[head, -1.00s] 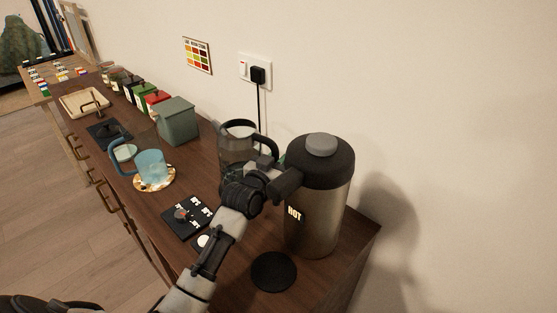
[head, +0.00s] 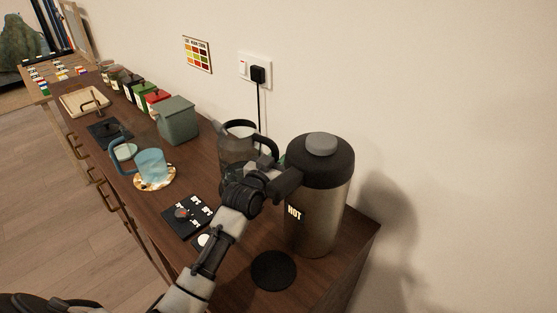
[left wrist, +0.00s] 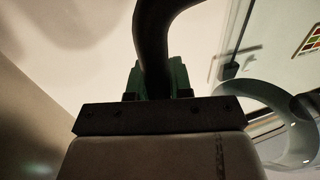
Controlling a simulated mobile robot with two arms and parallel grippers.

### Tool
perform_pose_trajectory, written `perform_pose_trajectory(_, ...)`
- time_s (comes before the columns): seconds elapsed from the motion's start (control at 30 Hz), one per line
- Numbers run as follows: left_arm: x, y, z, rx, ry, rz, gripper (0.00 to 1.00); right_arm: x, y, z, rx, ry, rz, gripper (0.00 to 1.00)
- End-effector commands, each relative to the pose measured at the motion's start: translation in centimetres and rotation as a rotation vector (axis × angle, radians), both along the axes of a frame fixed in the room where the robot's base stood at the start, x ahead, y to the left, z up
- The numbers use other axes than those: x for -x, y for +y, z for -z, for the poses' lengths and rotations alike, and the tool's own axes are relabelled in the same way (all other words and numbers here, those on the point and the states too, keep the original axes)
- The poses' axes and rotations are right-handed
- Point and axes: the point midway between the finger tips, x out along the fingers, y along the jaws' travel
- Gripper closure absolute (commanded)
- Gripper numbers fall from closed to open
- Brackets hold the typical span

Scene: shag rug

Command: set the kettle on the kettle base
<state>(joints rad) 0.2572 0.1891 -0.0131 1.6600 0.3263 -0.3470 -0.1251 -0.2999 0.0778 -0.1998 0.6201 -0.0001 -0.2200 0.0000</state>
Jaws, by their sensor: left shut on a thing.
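The glass kettle (head: 233,150) with a dark rim and black handle (head: 268,144) stands upright near the wall, left of the tall steel flask. My left gripper (head: 272,163) is shut on the kettle's handle. In the left wrist view the dark curved handle (left wrist: 152,35) runs between the green fingertips (left wrist: 158,80). My wrist hides the kettle's lower part, so I cannot tell whether its bottom touches anything. I cannot make out the kettle base; a black cord runs from the wall plug down behind the kettle. My right gripper is not in view.
The steel flask marked HOT (head: 318,215) stands close to the right of my gripper. A black round disc (head: 273,270) lies before it. A black card (head: 187,215), blue glass mug (head: 151,165) and green-grey box (head: 177,120) are left. The wall socket (head: 255,71) is behind.

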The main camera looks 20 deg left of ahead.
Motion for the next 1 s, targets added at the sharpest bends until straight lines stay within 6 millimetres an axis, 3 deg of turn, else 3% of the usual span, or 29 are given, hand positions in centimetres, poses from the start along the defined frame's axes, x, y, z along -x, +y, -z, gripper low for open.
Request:
perform_pose_trajectory(0.5, 0.0, 0.0, 0.7, -0.005, -0.008, -0.001, 1.00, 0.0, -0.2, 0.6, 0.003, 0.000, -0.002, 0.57)
perform_pose_trajectory(0.53, 0.0, 0.0, 0.6, -0.005, -0.008, -0.001, 0.76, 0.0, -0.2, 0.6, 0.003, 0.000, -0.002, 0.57)
perform_pose_trajectory(0.6, 0.0, 0.0, 0.6, -0.004, -0.007, -0.001, 0.69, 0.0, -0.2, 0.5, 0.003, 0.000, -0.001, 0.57)
perform_pose_trajectory(1.0, 0.9, 0.1, 0.9, 0.002, 0.004, 0.000, 0.69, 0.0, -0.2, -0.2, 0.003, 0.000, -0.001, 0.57)
